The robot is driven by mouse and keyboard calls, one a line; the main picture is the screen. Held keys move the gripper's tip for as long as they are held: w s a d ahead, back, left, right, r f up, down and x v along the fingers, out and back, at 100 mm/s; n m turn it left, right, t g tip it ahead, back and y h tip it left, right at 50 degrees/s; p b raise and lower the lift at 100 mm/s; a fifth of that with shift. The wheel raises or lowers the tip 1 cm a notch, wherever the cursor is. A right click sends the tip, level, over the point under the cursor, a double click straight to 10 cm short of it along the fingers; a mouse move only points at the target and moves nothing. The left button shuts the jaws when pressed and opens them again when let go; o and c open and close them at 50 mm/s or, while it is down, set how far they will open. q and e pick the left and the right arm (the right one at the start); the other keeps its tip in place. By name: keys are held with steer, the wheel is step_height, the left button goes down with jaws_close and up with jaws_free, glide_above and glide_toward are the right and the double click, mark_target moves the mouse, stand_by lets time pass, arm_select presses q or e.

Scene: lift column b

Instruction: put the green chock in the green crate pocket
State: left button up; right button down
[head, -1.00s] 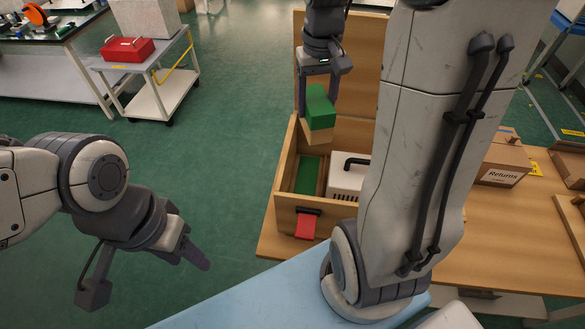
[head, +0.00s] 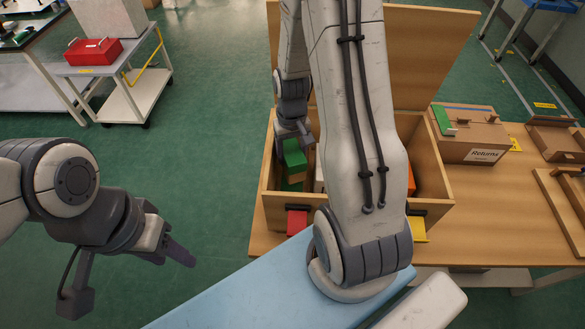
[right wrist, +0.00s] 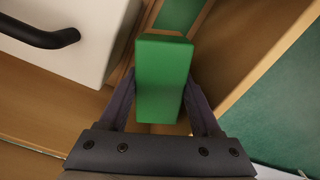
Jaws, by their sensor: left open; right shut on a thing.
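The green chock (head: 292,160), green with a tan part below it, is in my right gripper (head: 293,148). In the right wrist view the chock (right wrist: 163,80) sits between both fingers (right wrist: 160,98). It is low inside the left part of the wooden crate (head: 352,208). The green pocket floor (right wrist: 181,14) shows just beyond the chock in the right wrist view. Whether the chock touches the floor cannot be told. My left gripper (head: 130,279) is open and empty, well left of the crate above the floor.
A white case with a black handle (right wrist: 40,36) stands beside the chock. The crate's front carries red (head: 297,222) and yellow (head: 417,228) tabs. The raised lid (head: 430,55) stands behind. A Returns box (head: 468,135) is to the right. My right arm hides much of the crate.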

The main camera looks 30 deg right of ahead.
step_height(320, 180, down, 7)
steer(key=shift+f, duration=0.2)
steer(key=shift+f, duration=0.15)
steer(key=shift+c, duration=1.8)
jaws_free()
step_height(320, 180, up, 12)
steer(key=shift+r, duration=0.2)
